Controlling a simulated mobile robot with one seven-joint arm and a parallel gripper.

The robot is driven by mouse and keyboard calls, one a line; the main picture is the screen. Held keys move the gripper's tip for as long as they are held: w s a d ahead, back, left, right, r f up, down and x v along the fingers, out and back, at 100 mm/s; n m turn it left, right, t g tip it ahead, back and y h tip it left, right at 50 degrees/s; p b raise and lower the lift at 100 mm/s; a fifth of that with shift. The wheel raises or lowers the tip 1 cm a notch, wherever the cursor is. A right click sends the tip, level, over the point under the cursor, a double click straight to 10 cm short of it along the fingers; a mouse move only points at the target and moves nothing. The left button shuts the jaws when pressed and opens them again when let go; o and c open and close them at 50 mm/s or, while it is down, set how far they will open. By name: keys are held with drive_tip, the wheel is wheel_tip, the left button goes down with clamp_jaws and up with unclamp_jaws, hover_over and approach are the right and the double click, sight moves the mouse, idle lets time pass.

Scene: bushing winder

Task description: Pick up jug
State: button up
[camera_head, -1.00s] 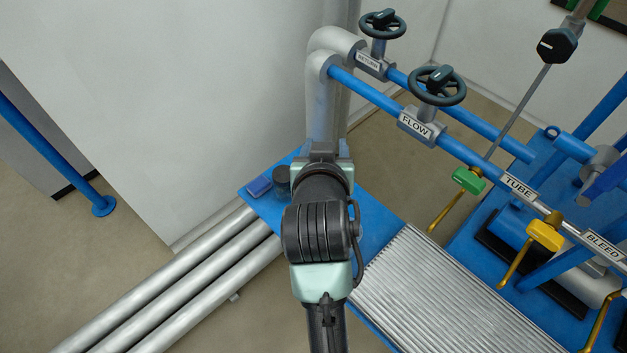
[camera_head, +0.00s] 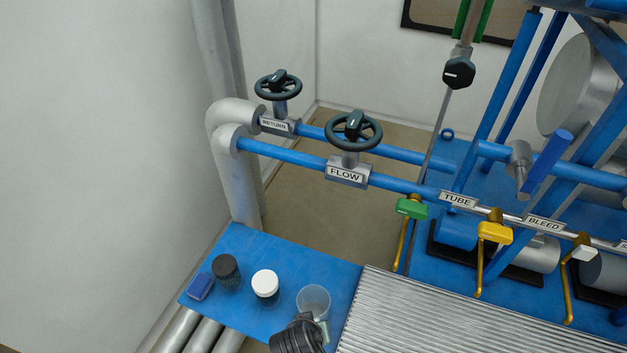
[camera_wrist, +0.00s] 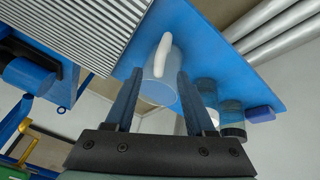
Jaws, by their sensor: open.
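The jug (camera_head: 313,300) is a clear, pale vessel standing on the blue tabletop, close to the ribbed metal surface. In the wrist view, the jug (camera_wrist: 158,91) shows a white handle and lies between my two fingers as seen from the wrist. My gripper (camera_wrist: 158,84) is open, with its blue fingers on either side of the jug in the picture. Whether they touch it or how far they are from it I cannot tell. In the head view my dark arm end covers the near side of the jug, and the fingertips are hidden.
A white-lidded jar (camera_head: 265,287), a dark-lidded jar (camera_head: 226,272) and a blue box (camera_head: 199,287) stand left of the jug. The ribbed metal surface (camera_head: 440,320) lies right. Pipes with valve wheels (camera_head: 353,131) run behind the table (camera_head: 290,258).

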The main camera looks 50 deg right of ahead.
sight(315, 316)
drive_tip(key=shift+s+b+x, duration=0.15)
drive_tip(key=shift+x, duration=1.2)
drive_tip(key=shift+s+b+x, duration=0.1)
drive_tip(key=shift+b+x, duration=0.05)
drive_tip(key=shift+x, duration=1.2)
drive_tip(key=shift+a+f, duration=0.1)
clamp_jaws()
